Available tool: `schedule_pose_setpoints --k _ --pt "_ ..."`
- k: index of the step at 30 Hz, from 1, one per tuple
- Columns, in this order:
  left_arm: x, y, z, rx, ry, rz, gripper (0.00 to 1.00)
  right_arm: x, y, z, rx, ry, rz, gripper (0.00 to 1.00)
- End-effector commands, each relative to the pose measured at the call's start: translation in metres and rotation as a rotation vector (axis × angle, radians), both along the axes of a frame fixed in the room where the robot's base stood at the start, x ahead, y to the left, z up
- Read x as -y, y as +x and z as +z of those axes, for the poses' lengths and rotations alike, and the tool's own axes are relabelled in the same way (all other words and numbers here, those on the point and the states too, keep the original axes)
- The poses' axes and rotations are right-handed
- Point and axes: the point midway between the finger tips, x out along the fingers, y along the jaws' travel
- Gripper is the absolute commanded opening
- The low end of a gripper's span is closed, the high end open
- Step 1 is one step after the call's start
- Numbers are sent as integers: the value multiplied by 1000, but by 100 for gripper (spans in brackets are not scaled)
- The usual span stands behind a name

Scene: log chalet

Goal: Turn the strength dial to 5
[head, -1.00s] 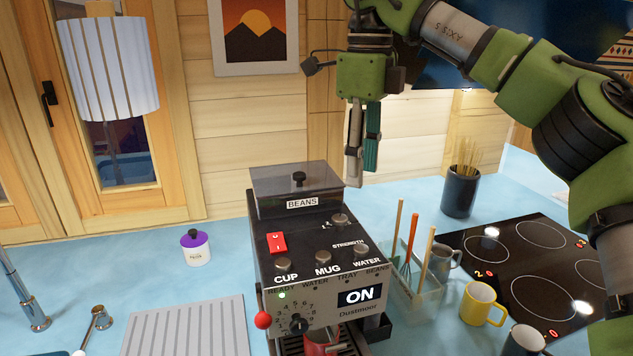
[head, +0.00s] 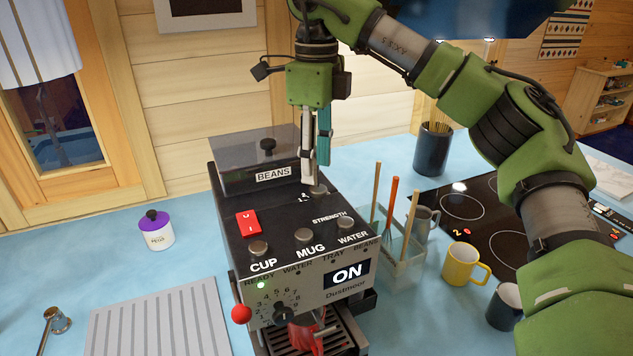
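The coffee machine (head: 285,225) stands on the blue counter. A small round knob (head: 318,192) sits on its top behind the STRENGTH label; its scale is mostly hidden and I cannot read its setting. My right gripper (head: 315,172) points straight down at this knob, with its fingertips at or just above it; I cannot tell whether they touch. The two fingers show nearly one behind the other, so their opening is unclear. A black dial (head: 284,312) with numbers around it is on the machine's front. My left gripper is not in view.
CUP, MUG and WATER buttons and a red switch (head: 248,223) are on the machine's top. The lidded bean hopper (head: 255,160) rises behind. A utensil holder (head: 398,265), yellow mug (head: 462,264) and cooktop (head: 480,215) are to the right. The ON display is lit.

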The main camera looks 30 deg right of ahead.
Motion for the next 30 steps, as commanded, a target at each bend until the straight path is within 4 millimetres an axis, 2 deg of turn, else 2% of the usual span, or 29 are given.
schedule_pose_setpoints --k 1,4,9,19,20,24,30 --pt "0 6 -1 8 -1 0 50 0 0 -9 -2 1 1 39" --pt "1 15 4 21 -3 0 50 1 0 -19 -1 -1 -2 39" --pt "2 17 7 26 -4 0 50 1 0 -35 1 -1 -2 39" --pt "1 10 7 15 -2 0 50 0 0 -40 2 1 -1 39" --pt "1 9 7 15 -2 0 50 0 0 -40 2 1 -1 37" --pt "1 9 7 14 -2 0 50 0 0 -40 2 1 -1 1" --pt "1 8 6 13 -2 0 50 0 0 -40 1 0 -4 1"
